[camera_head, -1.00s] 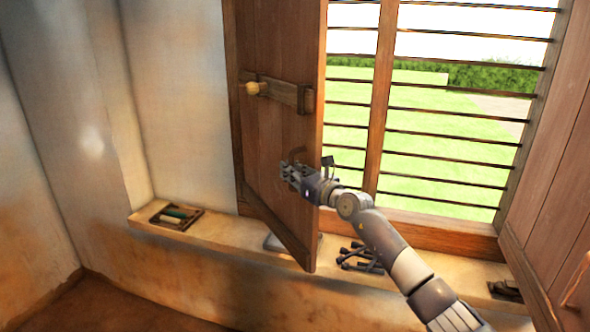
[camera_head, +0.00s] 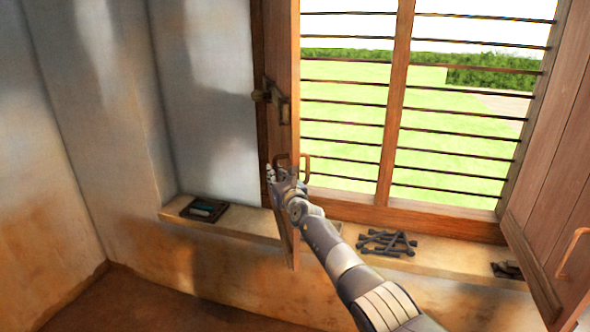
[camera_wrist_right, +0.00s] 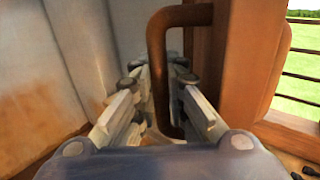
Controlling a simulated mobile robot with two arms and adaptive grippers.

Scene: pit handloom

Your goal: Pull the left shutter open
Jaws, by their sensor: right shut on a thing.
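The left shutter (camera_head: 283,60) is a brown wooden panel, swung well into the room and seen almost edge-on in the head view. My right gripper (camera_head: 272,174) is at the handle, low on the shutter's edge. In the wrist view the handle (camera_wrist_right: 157,55) passes down between the two fingers of my right gripper (camera_wrist_right: 158,85), which are shut on it. My left gripper is not in view.
The right shutter (camera_head: 560,165) stands open at the right. The barred window (camera_head: 395,120) is between the shutters. On the sill (camera_head: 250,221) are a small tray (camera_head: 204,209) at the left and a pile of dark rods (camera_head: 388,242) at the right.

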